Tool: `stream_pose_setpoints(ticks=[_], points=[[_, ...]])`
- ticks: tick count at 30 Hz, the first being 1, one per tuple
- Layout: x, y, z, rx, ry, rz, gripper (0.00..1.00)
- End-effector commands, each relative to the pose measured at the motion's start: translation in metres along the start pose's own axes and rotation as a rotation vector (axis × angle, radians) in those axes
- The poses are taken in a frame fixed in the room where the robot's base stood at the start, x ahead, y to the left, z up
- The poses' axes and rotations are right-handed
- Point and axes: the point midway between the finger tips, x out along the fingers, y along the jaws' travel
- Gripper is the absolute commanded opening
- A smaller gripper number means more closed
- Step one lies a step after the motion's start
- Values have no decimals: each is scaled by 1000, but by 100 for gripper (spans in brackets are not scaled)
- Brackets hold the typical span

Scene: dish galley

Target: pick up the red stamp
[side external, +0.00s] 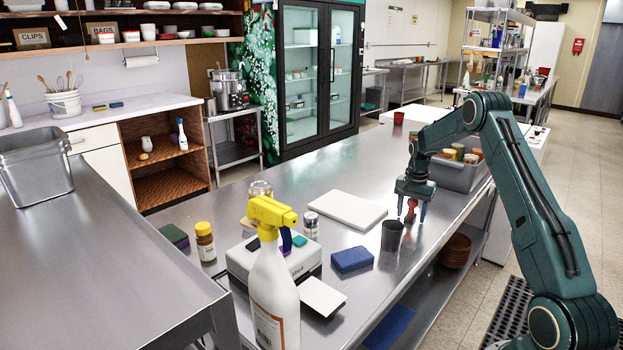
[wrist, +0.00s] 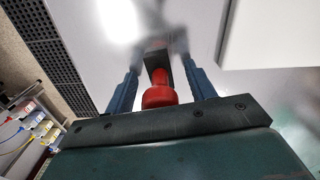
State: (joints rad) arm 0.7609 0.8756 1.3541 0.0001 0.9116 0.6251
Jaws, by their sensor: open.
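The red stamp (side external: 411,210) stands on the steel counter (side external: 310,203) in the side view, directly under my gripper (side external: 411,213). It also shows in the wrist view (wrist: 158,92), between the two blue fingers of my gripper (wrist: 152,78). My gripper is open, with one finger on each side of the stamp. I cannot tell whether either finger touches it. The stamp's foot is partly hidden in the side view.
A dark grey cup (side external: 392,236) stands close in front of the stamp. A grey bin (side external: 459,174) with jars is just behind. A white board (side external: 345,210) lies to the left. A blue sponge (side external: 352,260) and a spray bottle (side external: 272,285) are nearer the camera.

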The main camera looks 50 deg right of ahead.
Motion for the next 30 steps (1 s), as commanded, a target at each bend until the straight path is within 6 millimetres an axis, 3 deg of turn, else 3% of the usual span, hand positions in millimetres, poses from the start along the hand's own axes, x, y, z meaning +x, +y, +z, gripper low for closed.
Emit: stream_pose_setpoints(ticks=[12,20,30], points=[[0,0,0,0,0,0,55],[0,0,0,0,0,0,7],[-2,0,0,0,0,0,7]])
